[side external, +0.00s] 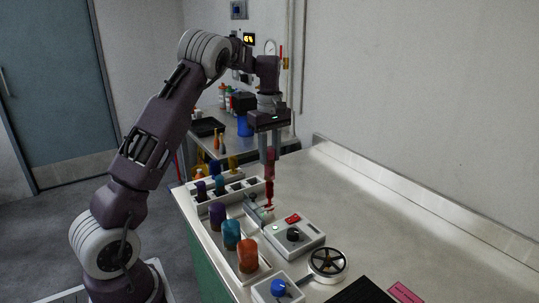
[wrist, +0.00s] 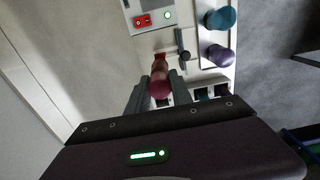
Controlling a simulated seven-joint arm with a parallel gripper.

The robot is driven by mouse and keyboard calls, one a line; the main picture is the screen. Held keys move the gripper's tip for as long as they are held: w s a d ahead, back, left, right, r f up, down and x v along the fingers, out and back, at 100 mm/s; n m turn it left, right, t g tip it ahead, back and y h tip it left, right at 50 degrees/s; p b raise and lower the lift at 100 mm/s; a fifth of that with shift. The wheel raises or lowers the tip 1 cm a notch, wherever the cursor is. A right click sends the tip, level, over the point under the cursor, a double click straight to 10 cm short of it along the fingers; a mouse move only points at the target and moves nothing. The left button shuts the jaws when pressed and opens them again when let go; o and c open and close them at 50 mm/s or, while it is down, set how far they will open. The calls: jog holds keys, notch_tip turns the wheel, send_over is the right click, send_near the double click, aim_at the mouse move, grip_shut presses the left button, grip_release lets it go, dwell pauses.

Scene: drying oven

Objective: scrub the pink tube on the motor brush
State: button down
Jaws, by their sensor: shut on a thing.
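My gripper (side external: 271,160) points straight down and is shut on the pink tube (side external: 269,190), which hangs upright. In the wrist view the tube (wrist: 160,82) is between the two fingers, its rounded end towards the camera. A small dark brush-like part (wrist: 182,46) stands just beside the tube; it seems to be the motor brush, also seen in the side view (side external: 254,204). The tube's lower end is close to it, but I cannot tell whether they touch. A control box (side external: 293,236) with a black knob, red switch and lit green lamp stands close by.
A pale rack (side external: 265,269) holds purple, teal and orange tubes to the left of the control box. Another slotted rack (side external: 236,185) stands behind. A round spoked wheel (side external: 327,262) and a blue-knobbed box (side external: 278,289) are in front.

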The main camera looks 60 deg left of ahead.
aim_at(270, 182)
jog(key=shift+f, duration=4.75)
jog(key=shift+r, duration=0.15)
jog(key=shift+r, duration=0.95)
jog(key=shift+r, duration=4.3)
